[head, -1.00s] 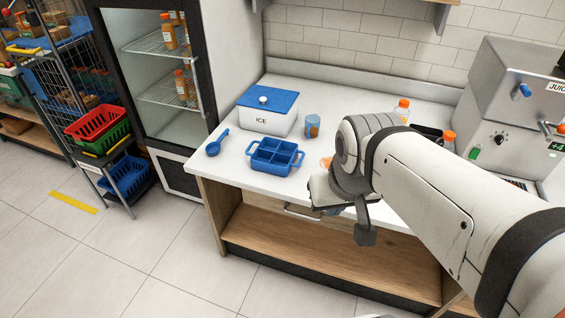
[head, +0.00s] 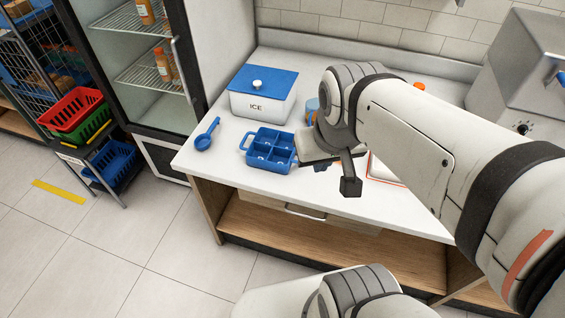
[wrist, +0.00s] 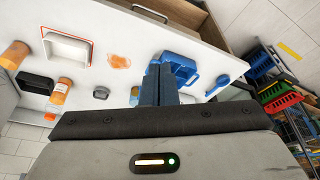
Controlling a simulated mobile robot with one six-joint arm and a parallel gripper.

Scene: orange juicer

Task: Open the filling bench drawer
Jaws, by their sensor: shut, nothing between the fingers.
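The bench drawer (head: 262,201) is a light wood front under the white worktop, with a pale metal bar handle (head: 305,213). It looks shut. The handle also shows near the top edge of the wrist view (wrist: 150,14). My gripper (wrist: 159,72) is shut and empty, its dark fingers together. In the head view it hangs over the worktop near the front edge, just right of the blue compartment tray (head: 270,150), above and behind the handle. It is apart from the handle. My arm hides part of the worktop behind it.
An ICE box (head: 263,96) with a blue lid and a blue scoop (head: 206,135) stand on the worktop (head: 225,163). The wrist view shows bottles (wrist: 61,91) and a white tray (wrist: 67,48). An open wooden shelf (head: 330,245) lies below the drawer. Floor at the left front is clear.

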